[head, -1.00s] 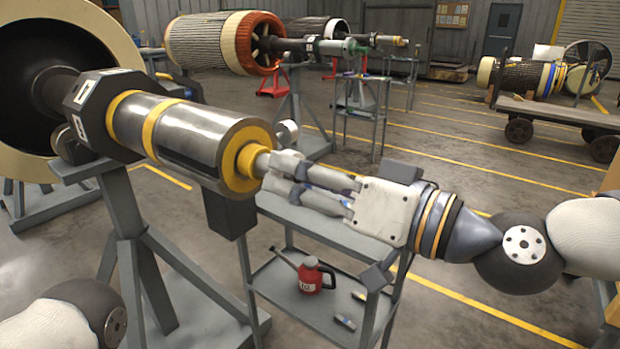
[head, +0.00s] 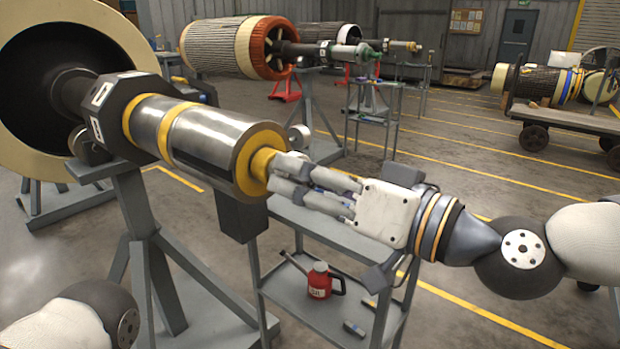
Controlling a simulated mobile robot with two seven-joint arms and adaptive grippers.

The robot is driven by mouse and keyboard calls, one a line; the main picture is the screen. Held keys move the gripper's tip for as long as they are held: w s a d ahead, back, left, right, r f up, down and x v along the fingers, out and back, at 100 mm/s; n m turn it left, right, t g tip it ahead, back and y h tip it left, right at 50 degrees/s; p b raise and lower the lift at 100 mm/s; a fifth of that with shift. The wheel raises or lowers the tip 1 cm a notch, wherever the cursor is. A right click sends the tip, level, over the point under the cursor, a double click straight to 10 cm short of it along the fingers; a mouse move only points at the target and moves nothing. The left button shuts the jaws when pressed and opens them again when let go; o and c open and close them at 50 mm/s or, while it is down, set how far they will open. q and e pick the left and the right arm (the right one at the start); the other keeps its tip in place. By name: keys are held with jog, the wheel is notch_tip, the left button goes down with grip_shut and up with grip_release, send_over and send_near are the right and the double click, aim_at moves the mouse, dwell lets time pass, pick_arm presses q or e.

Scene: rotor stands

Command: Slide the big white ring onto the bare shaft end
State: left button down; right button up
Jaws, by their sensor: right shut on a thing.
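The metal shaft (head: 218,145) lies level on a grey stand, with yellow bands around it and a yellow face at its near end. My right gripper (head: 275,175) reaches in from the right, its fingers closed at the yellow collar (head: 262,163) that projects from this end. The fingertips hide part of the collar and anything inside it. My left gripper is out of view; only part of my left arm shows at the lower left.
A grey cart (head: 345,245) stands under my right gripper, with a red can (head: 320,281) on its lower shelf. A large cream-rimmed housing (head: 125,45) surrounds the far shaft end. The stand's legs (head: 150,255) fill the lower left.

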jog(key=shift+w+a, duration=0.15)
jog(key=shift+a, duration=0.05)
jog(key=shift+w+a, duration=0.4)
jog(key=shift+a, duration=0.2)
jog(key=o, duration=1.2)
jog(key=shift+c, duration=0.2)
jog(key=shift+o, duration=0.2)
jog(key=o, duration=0.4)
jog(key=shift+o, duration=0.2)
jog(key=shift+d, duration=0.1)
